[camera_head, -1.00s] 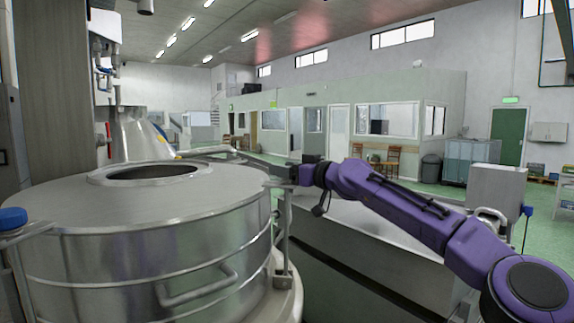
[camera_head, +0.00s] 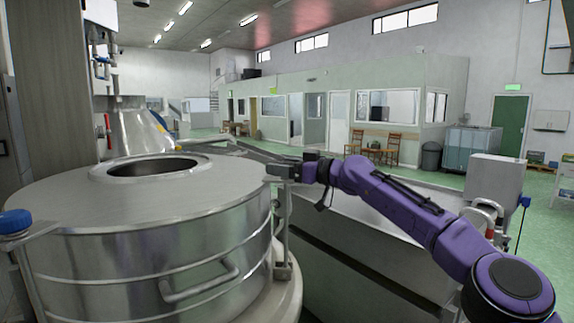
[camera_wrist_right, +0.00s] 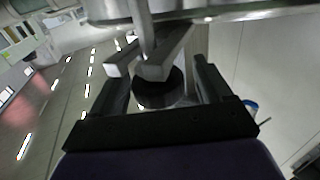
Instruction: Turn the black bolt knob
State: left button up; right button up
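A black round knob (camera_wrist_right: 160,90) shows in the right wrist view, below a grey metal bracket (camera_wrist_right: 150,62) that partly covers it. My right gripper (camera_wrist_right: 162,82) is open. Its two dark fingers stand on either side of the knob, with visible gaps; contact is not clear. In the head view my right gripper (camera_head: 281,171) is at the right edge of the steel tank (camera_head: 150,225), near the upright clamp post (camera_head: 283,235). The knob cannot be made out there. My left gripper is not in view.
The tank's flat lid has a round opening (camera_head: 152,168), and a bar handle (camera_head: 200,284) juts from its side. A blue knob (camera_head: 15,221) sits at the left. A long steel trough (camera_head: 370,220) lies below my right arm.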

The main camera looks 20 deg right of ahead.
jog(key=shift+r, duration=0.1)
jog(key=shift+d, duration=0.1)
jog(key=b+v, duration=0.6)
jog(key=v, duration=0.4)
jog(key=shift+c, duration=0.3)
